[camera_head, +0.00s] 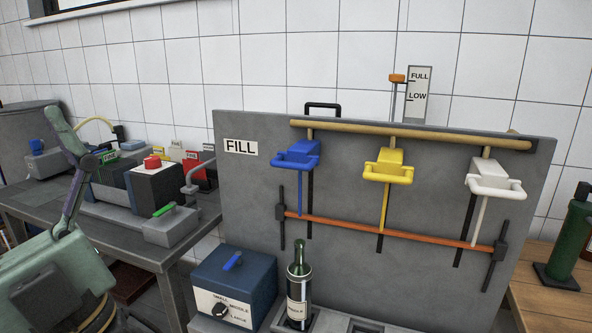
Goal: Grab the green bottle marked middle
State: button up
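A dark green bottle (299,276) stands upright at the lower middle of the head view, in front of the grey FILL panel (245,185). It has a pale label (297,308) whose lettering seems to read MIDDLE. The bottle sits in or on a low grey tray (265,326) at the panel's foot; I cannot tell how its base is seated. Its neck is open to view, with no fingers around it. My gripper cannot be made out in this view.
A dark blue box (262,285) with a SMALL, MIDDLE, LARGE dial stands close left of the bottle. Blue (297,155), yellow (390,167) and white (494,181) holders hang above. A larger green vessel (572,237) stands far right. A cluttered workbench (130,249) is at left.

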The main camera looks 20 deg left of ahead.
aim_at(298, 273)
jog(key=u, duration=0.4)
jog(key=i+l+u, duration=0.1)
jog(key=l+u, duration=0.8)
jog(key=u, duration=0.15)
jog(key=l+u, duration=0.1)
jog(key=l, duration=0.5)
jog(key=k+l+u, duration=0.1)
jog(key=l, duration=0.5)
jog(key=l+u, duration=0.1)
jog(key=l, duration=0.5)
jog(key=k, duration=0.05)
